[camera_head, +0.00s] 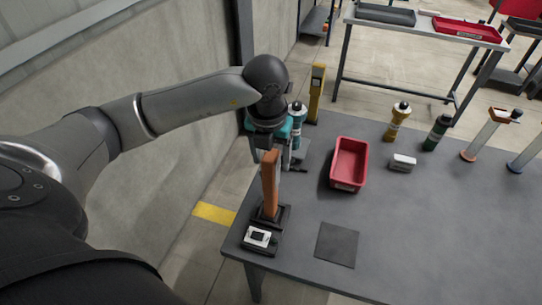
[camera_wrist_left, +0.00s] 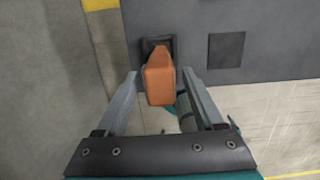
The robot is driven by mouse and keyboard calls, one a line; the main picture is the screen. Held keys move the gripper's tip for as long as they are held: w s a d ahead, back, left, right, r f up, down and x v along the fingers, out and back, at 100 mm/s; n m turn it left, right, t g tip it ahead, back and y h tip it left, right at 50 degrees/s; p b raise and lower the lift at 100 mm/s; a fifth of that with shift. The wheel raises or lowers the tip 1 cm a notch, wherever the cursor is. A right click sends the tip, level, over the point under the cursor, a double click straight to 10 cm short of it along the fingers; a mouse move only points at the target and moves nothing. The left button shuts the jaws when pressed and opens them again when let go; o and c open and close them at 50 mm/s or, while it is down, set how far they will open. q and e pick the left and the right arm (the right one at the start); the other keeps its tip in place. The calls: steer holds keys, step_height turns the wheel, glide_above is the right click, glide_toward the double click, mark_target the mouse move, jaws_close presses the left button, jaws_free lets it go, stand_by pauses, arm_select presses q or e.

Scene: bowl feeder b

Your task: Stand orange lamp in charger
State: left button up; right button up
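The orange lamp (camera_head: 269,184) stands upright in the black charger (camera_head: 283,216) near the table's left front edge. In the left wrist view the lamp (camera_wrist_left: 159,82) points up toward the camera, with its foot at the dark charger (camera_wrist_left: 175,46). My left gripper (camera_wrist_left: 159,72) is open, with one finger on each side of the lamp and a visible gap at both sides. In the head view the left gripper (camera_head: 275,160) is at the lamp's top; its fingers are partly hidden. My right gripper is in neither view.
A white device (camera_head: 260,238) sits in front of the charger. A red bin (camera_head: 348,163), a white box (camera_head: 403,162) and a dark square mat (camera_head: 337,245) lie to the right. A teal-and-white canister (camera_head: 298,115) stands behind the gripper. The table's right front is clear.

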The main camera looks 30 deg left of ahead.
arm_select(q)
steer(key=shift+r, duration=0.1)
step_height(320, 180, up, 12)
steer(key=s, duration=0.1)
steer(key=shift+s+d, duration=0.15)
steer(key=shift+s, duration=0.05)
stand_by(0.3)
